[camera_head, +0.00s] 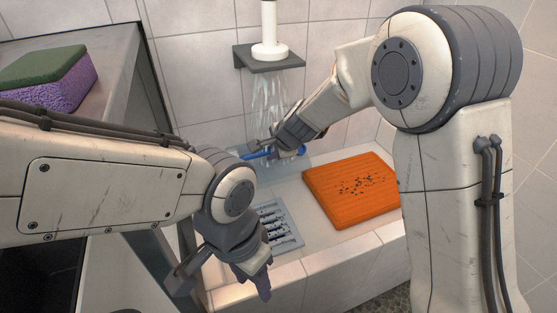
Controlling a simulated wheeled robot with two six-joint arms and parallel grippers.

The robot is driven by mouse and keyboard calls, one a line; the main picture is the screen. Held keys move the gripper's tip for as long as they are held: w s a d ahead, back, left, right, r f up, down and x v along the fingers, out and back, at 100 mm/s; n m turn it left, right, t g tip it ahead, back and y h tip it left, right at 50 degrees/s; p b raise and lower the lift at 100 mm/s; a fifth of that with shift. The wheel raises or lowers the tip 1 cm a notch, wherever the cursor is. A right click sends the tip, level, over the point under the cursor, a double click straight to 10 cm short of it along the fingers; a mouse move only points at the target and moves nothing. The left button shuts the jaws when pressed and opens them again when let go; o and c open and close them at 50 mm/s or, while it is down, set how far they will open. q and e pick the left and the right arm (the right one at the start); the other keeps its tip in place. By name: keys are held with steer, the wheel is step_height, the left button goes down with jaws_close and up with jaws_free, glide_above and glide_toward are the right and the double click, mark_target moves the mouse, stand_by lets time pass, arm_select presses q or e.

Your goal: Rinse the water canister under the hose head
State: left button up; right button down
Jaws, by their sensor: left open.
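The white hose head (268,40) hangs on a grey wall bracket at the top centre, and water falls from it. A blue thing (259,155), seemingly the water canister, is in the falling water low by the back wall. Most of it is hidden behind my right gripper, and its tilt cannot be told. My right gripper (277,147) is at the blue thing and appears closed on it. My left gripper (222,284) is open and empty at the bottom, in front of the basin's front edge, well apart from the canister.
An orange mat or folded towel (350,188) with dark specks lies in the tiled basin (318,268) at right. A metal drain grate (280,226) is left of it. A purple and green sponge block (50,72) sits on a grey shelf (112,62) at left.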

steer(key=shift+s+d+b, duration=0.25)
steer(key=shift+s+b, duration=0.15)
steer(key=shift+s, duration=0.15)
steer(key=shift+s+d+b, duration=0.25)
steer(key=shift+s+b, duration=0.1)
steer(key=shift+s, duration=0.2)
steer(key=s+d+b, duration=0.3)
steer(key=s+d, duration=0.1)
steer(key=s, duration=0.6)
steer(key=shift+s+d, duration=0.2)
steer(key=shift+s, duration=0.1)
steer(key=shift+r, duration=0.1)
